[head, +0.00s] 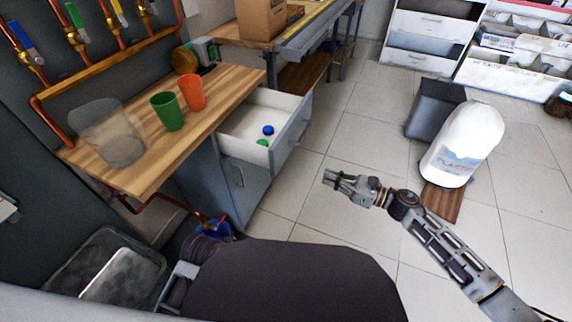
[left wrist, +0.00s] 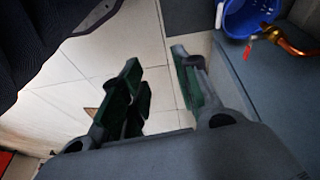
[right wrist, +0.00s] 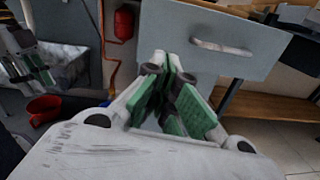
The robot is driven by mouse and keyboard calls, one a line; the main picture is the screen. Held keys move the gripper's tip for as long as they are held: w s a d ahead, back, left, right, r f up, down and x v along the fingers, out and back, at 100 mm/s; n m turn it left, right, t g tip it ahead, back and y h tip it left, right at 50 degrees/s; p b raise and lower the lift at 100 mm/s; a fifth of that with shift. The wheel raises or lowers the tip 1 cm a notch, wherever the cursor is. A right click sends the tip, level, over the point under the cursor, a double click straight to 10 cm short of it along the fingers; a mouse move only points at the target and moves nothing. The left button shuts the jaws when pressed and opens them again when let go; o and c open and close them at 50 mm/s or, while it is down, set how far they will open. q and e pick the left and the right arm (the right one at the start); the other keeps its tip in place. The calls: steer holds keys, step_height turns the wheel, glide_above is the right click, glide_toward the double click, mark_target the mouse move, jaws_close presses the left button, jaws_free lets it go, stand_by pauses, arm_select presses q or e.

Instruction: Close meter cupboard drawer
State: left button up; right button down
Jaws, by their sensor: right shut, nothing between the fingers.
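The meter cupboard (head: 243,184) is grey and stands under the wooden counter. Its drawer (head: 284,105) is pulled out, with a white inside and a grey front. A blue cap (head: 268,130) and a green one lie in it. In the right wrist view, the drawer front (right wrist: 185,28) with its pale bar handle (right wrist: 221,47) is straight ahead. My right gripper (head: 330,181) is shut and empty, in front of the drawer and apart from it in the head view. My left gripper (left wrist: 155,70) is open and empty above the floor; my body mostly hides it in the head view.
On the counter (head: 150,178) stand a green cup (head: 167,112), an orange cup (head: 191,92) and a clear container (head: 120,140). A blue basket (left wrist: 245,15) is by the cupboard's foot. A white bag (head: 463,145) stands to the right. Tiled floor before the drawer is clear.

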mark_target(278, 162)
arm_select(q)
steer(key=shift+w+a+r, duration=0.1)
steer(key=shift+w+r, duration=0.2)
steer(key=shift+r, duration=0.3)
arm_select(e)
steer(key=shift+s+a+r+n+g+y, duration=0.15)
steer(key=shift+a+n+g, duration=0.15)
steer(key=shift+n, duration=0.2)
steer(key=shift+s+a+r+n+g+y, duration=0.1)
steer(key=shift+a+n+g+y, duration=0.15)
steer(key=shift+n, duration=0.25)
